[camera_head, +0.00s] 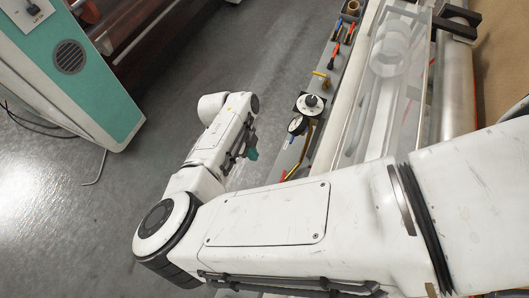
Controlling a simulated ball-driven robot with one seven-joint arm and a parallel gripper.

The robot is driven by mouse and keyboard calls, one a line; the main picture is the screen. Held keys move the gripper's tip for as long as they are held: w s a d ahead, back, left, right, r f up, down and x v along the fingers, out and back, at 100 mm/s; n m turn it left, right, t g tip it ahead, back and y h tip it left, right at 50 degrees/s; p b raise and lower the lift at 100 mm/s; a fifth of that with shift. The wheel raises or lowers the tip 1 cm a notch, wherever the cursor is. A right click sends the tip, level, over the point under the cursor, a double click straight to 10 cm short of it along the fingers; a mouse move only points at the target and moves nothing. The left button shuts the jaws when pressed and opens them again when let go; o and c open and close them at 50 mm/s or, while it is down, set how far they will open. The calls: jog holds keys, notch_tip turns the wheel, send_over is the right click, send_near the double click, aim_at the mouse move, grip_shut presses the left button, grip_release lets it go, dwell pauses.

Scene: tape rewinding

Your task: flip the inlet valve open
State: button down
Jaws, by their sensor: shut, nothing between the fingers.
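A row of small fittings runs along the narrow grey rail (318,88) right of my forearm. A small yellow lever (320,74) sits on it, likely the inlet valve's handle, though I cannot be sure. It looks set across the rail; its valve body is too small to make out. A white regulator with a dark knob (311,101) and a round dial gauge (297,125) lie nearer to me. My arm reaches in from the right and bends back up to the left of the rail. My gripper's fingers are not visible.
Red, orange and blue handles (337,29) stand farther up the rail. A machine with clear rolls (392,52) lies to the right. A green and white cabinet (105,80) stands at the left. Grey floor (215,55) is open between.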

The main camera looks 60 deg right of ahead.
aim_at(282, 181)
jog(key=s+f, duration=0.2)
jog(key=f, duration=0.1)
jog(key=s+d+f, duration=0.1)
jog(key=s+f, duration=0.1)
jog(key=s+d+f+p, duration=0.1)
jog(key=s+f, duration=0.1)
jog(key=f, duration=0.1)
jog(key=shift+s+f, duration=0.15)
jog(key=shift+f, duration=0.2)
jog(key=shift+s+d+f, duration=0.1)
jog(key=shift+s+d, duration=0.05)
jog(key=shift+s, duration=0.4)
jog(key=shift+p, duration=0.35)
